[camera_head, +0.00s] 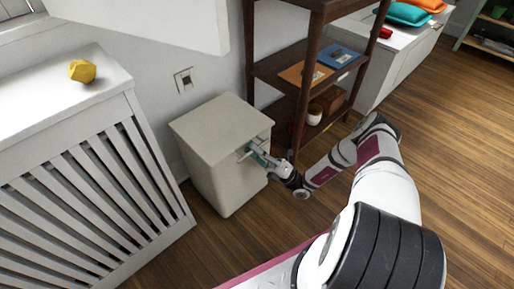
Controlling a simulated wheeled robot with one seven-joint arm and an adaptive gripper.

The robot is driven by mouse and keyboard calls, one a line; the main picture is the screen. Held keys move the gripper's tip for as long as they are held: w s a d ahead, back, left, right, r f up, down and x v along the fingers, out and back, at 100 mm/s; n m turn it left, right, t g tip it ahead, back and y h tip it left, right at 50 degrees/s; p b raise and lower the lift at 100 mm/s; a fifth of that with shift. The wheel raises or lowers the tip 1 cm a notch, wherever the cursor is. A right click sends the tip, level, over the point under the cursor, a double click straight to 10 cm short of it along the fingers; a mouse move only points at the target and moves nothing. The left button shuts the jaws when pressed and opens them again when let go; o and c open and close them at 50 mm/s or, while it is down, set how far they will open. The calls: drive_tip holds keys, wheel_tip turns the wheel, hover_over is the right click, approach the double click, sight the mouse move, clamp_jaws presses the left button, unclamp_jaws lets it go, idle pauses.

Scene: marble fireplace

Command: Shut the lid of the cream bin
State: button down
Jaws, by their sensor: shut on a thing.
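The cream bin (208,168) is a pale box standing on the floor against the wall, between the white slatted cover and the dark shelf. Its flat top (220,122) shows no clear gap below it, but I cannot tell whether the lid is fully down. My gripper (252,153) is at the upper part of the bin's right-hand face, just below the top edge. It is shut on a small part of the bin there. The part it holds is mostly hidden by the fingers and too small to make out.
A white slatted cover (75,185) with a yellow faceted object (82,71) on it stands at the left. A dark wooden shelf (268,72) rises close behind and right of the bin. Open wood floor (450,150) lies at the right.

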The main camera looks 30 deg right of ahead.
drive_tip(key=shift+f, duration=0.95)
drive_tip(key=c, duration=1.7)
unclamp_jaws()
drive_tip(key=shift+f, duration=0.1)
drive_tip(key=shift+w+r, duration=0.1)
drive_tip(key=shift+r, duration=0.2)
